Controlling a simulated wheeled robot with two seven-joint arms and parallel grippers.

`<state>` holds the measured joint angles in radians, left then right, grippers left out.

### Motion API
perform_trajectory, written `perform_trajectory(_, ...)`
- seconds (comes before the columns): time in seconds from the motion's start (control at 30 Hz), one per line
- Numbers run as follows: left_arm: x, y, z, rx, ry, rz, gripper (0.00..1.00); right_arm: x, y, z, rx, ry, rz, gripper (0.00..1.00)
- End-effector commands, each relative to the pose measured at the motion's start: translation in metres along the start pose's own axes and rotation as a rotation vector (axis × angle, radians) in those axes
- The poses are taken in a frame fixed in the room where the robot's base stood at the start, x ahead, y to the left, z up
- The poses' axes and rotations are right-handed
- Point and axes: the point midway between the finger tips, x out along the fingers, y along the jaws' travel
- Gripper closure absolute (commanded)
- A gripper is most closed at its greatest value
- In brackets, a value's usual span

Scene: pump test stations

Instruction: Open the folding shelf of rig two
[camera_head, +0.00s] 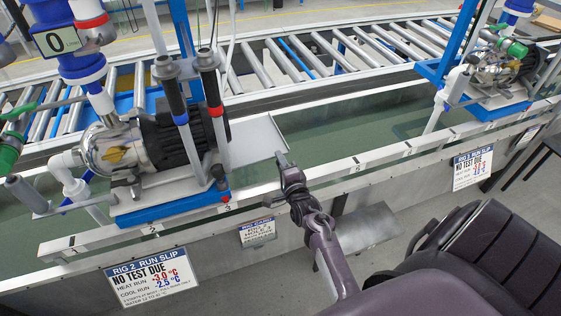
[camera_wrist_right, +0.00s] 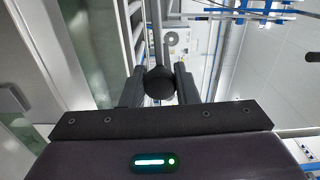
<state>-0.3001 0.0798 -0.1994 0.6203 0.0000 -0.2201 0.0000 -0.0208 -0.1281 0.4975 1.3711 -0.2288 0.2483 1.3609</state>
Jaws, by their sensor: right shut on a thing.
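Rig two's pump (camera_head: 165,140) stands on its blue-edged base at the left, above the sign RIG 2 RUN SLIP (camera_head: 152,277). A pale flat plate with a thin rim (camera_head: 258,137) lies level at the pump's right side. A grey plate (camera_head: 372,228) juts out below the bench front, partly behind my right arm. I cannot tell which plate is the folding shelf. My right gripper (camera_head: 283,161) is at the pale plate's near right corner. In the right wrist view its fingers are shut on a dark round knob (camera_wrist_right: 160,82). My left gripper is out of view.
Another rig (camera_head: 495,75) stands at the right. The green bench top (camera_head: 350,115) between them is clear.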

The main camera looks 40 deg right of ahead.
Motion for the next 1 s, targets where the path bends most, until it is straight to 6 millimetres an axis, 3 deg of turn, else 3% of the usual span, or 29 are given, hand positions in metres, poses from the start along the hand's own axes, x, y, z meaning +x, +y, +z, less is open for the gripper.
perform_trajectory(0.3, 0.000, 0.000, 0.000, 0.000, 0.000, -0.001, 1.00, 0.001, -0.003, 0.000, 0.001, 0.000, -0.006, 1.00)
perform_trajectory(0.33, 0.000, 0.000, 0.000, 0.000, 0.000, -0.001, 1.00, 0.001, -0.003, 0.000, 0.001, 0.000, -0.006, 0.71)
perform_trajectory(0.5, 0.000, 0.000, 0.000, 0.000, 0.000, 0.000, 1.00, 0.001, -0.002, 0.000, 0.000, 0.000, -0.006, 0.51)
perform_trajectory(0.8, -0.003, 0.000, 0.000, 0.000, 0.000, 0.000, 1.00, -0.002, -0.002, 0.000, 0.000, 0.000, -0.002, 0.51)
perform_trajectory(1.0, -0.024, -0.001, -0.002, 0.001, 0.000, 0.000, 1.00, -0.030, -0.005, 0.000, 0.001, 0.000, 0.002, 0.51)
